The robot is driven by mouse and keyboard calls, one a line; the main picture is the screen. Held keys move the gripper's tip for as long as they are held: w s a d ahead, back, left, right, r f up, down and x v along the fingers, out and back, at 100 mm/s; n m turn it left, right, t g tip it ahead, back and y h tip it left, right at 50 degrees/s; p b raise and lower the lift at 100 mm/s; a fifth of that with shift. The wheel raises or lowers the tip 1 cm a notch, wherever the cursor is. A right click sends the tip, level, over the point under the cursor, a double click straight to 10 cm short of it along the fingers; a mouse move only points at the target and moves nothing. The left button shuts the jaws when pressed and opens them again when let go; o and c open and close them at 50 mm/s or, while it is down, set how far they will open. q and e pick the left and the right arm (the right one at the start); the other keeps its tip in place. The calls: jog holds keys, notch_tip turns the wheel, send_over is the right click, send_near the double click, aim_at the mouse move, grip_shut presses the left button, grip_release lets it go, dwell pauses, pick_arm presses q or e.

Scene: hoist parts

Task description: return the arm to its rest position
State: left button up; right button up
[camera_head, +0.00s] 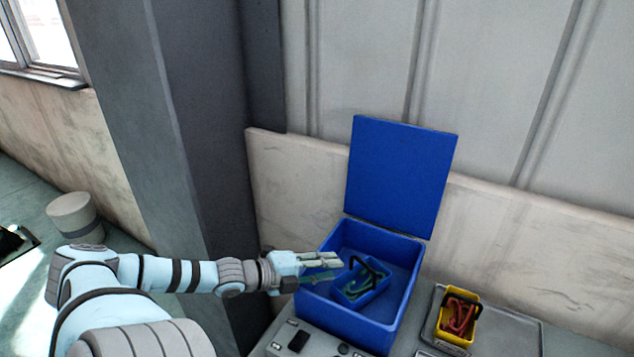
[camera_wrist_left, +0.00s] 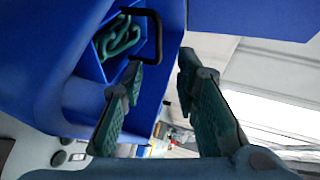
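My left arm (camera_head: 175,275) reaches in from the left. Its left gripper (camera_head: 334,266) is over the left rim of the open blue box (camera_head: 340,317). In the left wrist view, the gripper's two fingers (camera_wrist_left: 161,62) are apart with nothing held between them. A small blue bin (camera_head: 347,298) with a black handle and green chain sits inside the box, just right of the fingertips. In the left wrist view, the handle (camera_wrist_left: 157,35) is close to one fingertip; I cannot tell if they touch. My right gripper is not in view.
The box's blue lid (camera_head: 402,175) stands raised at the back. A yellow bin (camera_head: 453,338) with red chain sits on a grey tray (camera_head: 515,335) at right. A dark pillar (camera_head: 185,120) rises behind my arm. A grey cylinder (camera_head: 75,214) stands at far left.

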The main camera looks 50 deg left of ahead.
pick_arm(q)
jog(key=shift+p+v, duration=0.55)
jog(key=shift+v, duration=0.65)
